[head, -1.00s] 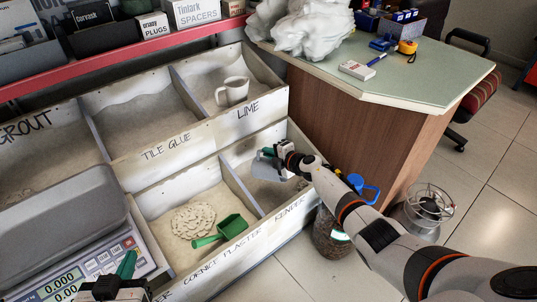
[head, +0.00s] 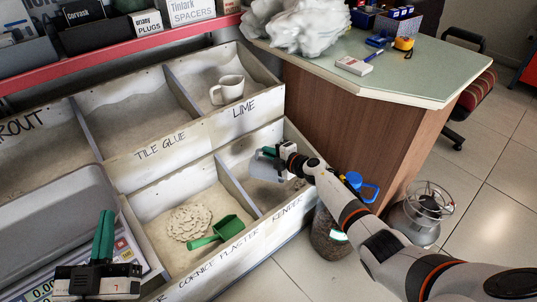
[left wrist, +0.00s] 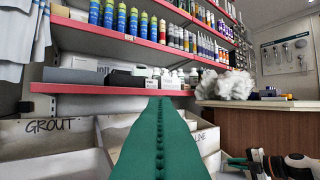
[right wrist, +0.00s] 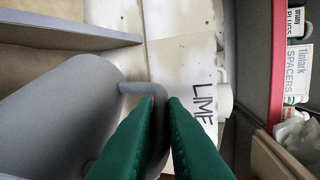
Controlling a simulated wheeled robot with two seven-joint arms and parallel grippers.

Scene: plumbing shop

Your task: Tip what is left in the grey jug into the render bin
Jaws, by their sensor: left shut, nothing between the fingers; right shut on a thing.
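The grey jug (head: 265,170) is held over the render bin (head: 240,153), at the right end of the front row. My right gripper (head: 268,152) is shut on its handle (right wrist: 157,125), which shows between the green fingers in the right wrist view. The jug body (right wrist: 60,115) fills the left of that view. Its mouth and contents are hidden, so I cannot tell how far it is tilted or whether anything is falling. My left gripper (head: 104,215) is shut and empty above the scale, its fingers pointing up in the head view.
A cream mug (head: 229,89) stands in the lime bin. A green scoop (head: 215,235) lies in the cornice plaster bin beside a lumpy pile (head: 188,222). A counter (head: 390,75) stands right of the bins. A blue-topped container (head: 335,235) and metal burner (head: 425,212) stand on the floor.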

